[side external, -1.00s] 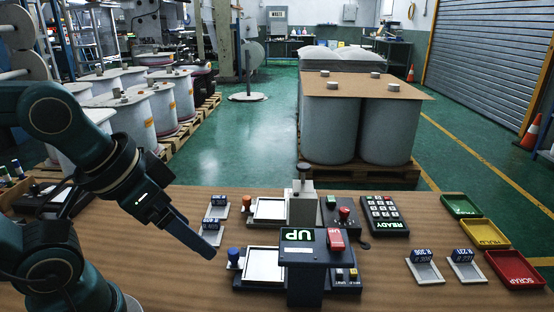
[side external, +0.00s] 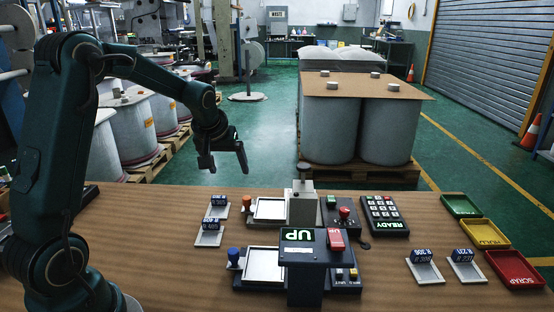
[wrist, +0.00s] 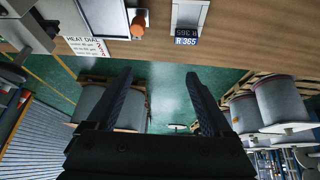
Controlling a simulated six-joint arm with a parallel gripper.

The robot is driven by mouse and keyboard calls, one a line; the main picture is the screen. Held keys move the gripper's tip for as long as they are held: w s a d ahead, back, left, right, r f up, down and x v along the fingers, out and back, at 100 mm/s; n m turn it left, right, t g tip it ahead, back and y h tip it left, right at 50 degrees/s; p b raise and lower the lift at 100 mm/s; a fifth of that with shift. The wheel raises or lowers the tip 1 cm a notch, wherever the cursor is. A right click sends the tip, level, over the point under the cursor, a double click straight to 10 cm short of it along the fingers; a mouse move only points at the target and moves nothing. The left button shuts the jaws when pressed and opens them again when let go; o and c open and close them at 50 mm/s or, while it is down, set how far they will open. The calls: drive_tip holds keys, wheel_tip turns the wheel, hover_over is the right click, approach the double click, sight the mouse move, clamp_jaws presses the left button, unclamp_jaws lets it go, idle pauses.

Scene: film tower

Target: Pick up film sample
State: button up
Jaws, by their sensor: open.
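Film samples with blue label blocks sit in small grey holders on the wooden bench. Two are at left in the side view, a rear one (side external: 219,203) and a front one (side external: 211,226). Two more are at right, one (side external: 423,258) beside the other (side external: 464,258). In the wrist view, one sample (wrist: 187,35) near the bench edge reads R 365, beside an orange knob (wrist: 138,25). My gripper (side external: 224,163) is open and empty, raised above and behind the bench's rear edge, apart from all samples. Its spread fingers also show in the wrist view (wrist: 159,78).
A press station with an UP display (side external: 298,236) and white plates (side external: 264,265) fills the bench's middle. A READY keypad (side external: 385,215) and green, yellow and red trays (side external: 514,270) stand right. Bare wood lies at front left. Large spools stand on pallets behind.

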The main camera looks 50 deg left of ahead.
drive_tip(key=n+g, duration=0.1)
drive_tip(key=g, duration=0.1)
hover_over(219, 196)
drive_tip(key=s+d, duration=0.1)
drive_tip(key=f, duration=0.5)
drive_tip(key=shift+s+d+f, duration=0.2)
drive_tip(key=shift+f, duration=0.15)
drive_tip(key=shift+x, duration=2.25)
drive_tip(key=shift+w, duration=0.1)
drive_tip(key=shift+d, duration=0.1)
clamp_jaws()
